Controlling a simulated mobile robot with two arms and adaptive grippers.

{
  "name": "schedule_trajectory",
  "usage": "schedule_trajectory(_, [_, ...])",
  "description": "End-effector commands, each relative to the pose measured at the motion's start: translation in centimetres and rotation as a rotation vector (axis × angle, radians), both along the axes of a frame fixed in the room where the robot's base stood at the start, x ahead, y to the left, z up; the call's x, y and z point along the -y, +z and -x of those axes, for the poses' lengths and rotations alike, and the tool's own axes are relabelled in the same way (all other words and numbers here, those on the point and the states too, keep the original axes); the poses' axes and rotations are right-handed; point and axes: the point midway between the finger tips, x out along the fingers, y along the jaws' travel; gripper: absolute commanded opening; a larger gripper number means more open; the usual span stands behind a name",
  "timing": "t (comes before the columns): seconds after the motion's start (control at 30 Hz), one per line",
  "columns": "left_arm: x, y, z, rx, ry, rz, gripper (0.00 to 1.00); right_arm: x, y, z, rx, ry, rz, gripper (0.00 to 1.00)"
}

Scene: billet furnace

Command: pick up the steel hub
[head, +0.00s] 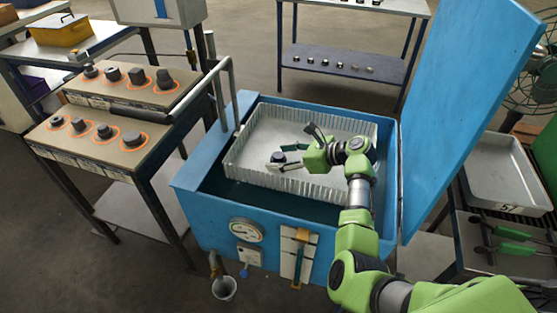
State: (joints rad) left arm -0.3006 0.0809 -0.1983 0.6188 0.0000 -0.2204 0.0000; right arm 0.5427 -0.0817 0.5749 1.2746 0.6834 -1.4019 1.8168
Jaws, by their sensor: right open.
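A small dark piece, which looks like the steel hub (278,157), sits in the pale wire-walled basket (270,117) inside the blue tank. My right gripper (290,147) reaches into the basket from the right, with its fingers spread apart. The hub is close to the lower finger, which partly hides it. I cannot tell whether they touch. My left gripper is not in view.
The blue tank (205,190) has its tall lid (465,110) standing open on the right. Left, two stepped stands (85,145) hold several dark parts on orange-ringed spots. A metal tray (495,175) and green-handled tongs (512,234) lie at right.

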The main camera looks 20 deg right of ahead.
Motion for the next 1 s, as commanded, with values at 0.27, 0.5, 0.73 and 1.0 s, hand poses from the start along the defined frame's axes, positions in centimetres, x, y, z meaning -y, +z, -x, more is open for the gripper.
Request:
schedule_trajectory(0.27, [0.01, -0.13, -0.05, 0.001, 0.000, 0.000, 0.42, -0.80, -0.67, -0.86, 0.001, -0.002, 0.001, 0.55])
schedule_trajectory(0.5, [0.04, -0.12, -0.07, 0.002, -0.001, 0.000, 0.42, -0.78, -0.66, -0.82, 0.000, -0.001, 0.001, 0.21])
schedule_trajectory(0.73, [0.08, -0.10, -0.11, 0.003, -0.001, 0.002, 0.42, -0.77, -0.46, -0.90, 0.004, -0.002, 0.000, 0.00])
schedule_trajectory(1.0, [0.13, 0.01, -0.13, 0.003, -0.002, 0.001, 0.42, -0.74, 0.22, -0.94, 0.005, -0.002, 0.001, 0.00])
